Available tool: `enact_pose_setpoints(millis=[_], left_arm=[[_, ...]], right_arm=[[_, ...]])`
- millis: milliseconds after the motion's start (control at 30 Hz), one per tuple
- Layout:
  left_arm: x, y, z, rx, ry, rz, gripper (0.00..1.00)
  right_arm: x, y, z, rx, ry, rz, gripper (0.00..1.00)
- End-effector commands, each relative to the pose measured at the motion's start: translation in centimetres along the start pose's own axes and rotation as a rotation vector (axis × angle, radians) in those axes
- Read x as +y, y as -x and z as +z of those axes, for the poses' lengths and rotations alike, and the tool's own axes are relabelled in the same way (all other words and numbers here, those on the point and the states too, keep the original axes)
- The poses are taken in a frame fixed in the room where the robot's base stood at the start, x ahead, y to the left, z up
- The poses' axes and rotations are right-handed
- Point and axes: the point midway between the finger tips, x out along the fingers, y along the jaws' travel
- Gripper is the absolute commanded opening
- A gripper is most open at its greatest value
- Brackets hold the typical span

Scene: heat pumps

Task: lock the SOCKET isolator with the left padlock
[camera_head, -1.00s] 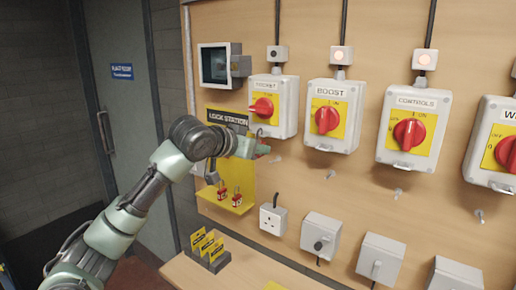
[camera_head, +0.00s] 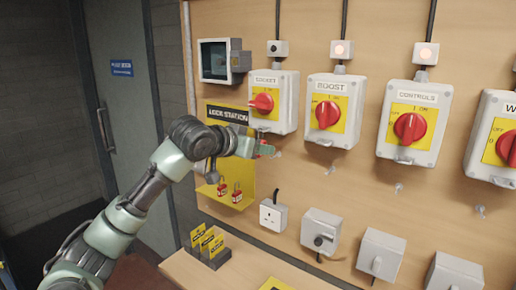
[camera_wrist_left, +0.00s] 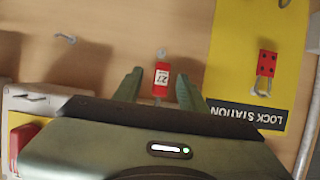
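The SOCKET isolator (camera_head: 285,90) is a white box with a red knob (camera_head: 263,103) turned sideways on a yellow plate. My left gripper (camera_head: 265,150) is just below its bottom edge. In the left wrist view, a red padlock (camera_wrist_left: 162,78) with a white label lies between the fingers of my left gripper (camera_wrist_left: 160,82). A gap shows on each side of it, so the fingers look open. Its shackle end runs towards the isolator, but I cannot tell whether it is through the hasp. My right gripper is not in view.
The yellow lock station (camera_head: 228,115) holds two red padlocks (camera_head: 237,193) left of and below my gripper. The BOOST isolator (camera_head: 335,112) stands to the right. A wall peg (camera_wrist_left: 162,53) is close beyond the padlock.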

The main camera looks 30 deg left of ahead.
Motion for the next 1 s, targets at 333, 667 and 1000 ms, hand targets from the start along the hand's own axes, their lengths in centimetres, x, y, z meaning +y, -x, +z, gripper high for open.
enact_pose_setpoints(millis=[333,667,1000], left_arm=[[-0.1,0.9,0.1,0.002,0.000,-0.001,0.41],[-0.1,6.2,0.2,0.002,-0.002,-0.002,0.41],[0.0,7.8,0.0,0.000,0.000,0.000,0.41]], right_arm=[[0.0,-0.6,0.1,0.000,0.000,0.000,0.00],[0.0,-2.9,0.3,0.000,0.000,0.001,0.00],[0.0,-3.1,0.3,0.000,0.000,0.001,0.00]])
